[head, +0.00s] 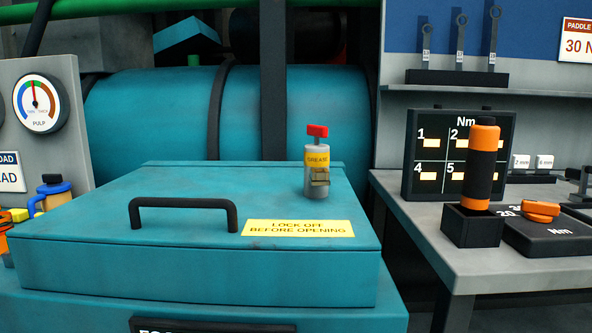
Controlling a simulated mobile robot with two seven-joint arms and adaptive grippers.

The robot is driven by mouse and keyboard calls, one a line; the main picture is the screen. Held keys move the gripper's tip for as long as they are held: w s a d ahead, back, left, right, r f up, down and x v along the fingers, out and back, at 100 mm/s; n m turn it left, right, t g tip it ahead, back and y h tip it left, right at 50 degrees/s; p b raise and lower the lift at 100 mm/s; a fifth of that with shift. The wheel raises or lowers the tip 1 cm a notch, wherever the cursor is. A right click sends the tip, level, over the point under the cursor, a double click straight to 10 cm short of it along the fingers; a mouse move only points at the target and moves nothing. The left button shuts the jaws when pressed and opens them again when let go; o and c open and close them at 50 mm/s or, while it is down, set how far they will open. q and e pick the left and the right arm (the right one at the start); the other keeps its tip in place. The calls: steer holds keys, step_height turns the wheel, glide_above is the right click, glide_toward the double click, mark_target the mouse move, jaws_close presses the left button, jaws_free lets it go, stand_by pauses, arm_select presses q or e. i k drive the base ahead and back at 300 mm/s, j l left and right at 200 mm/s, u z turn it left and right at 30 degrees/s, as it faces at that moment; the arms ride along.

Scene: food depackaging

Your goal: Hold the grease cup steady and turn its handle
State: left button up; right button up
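The grease cup (311,183) stands upright on the back right of the teal lid (100,224). It is a grey cylinder with a yellow band marked GREASE. Its red handle (317,131) sticks up on top, on a short stem. Neither of my grippers shows in the head view.
A black bar handle (183,203) and a yellow lock-off label (298,228) are on the lid. A dark upright post (273,80) stands behind it. At right, a grey bench holds an orange-and-black tool (481,165) and a number panel (427,182). A blue-capped container (54,187) is at left.

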mark_target(317, 131)
steer(key=k, duration=1.15)
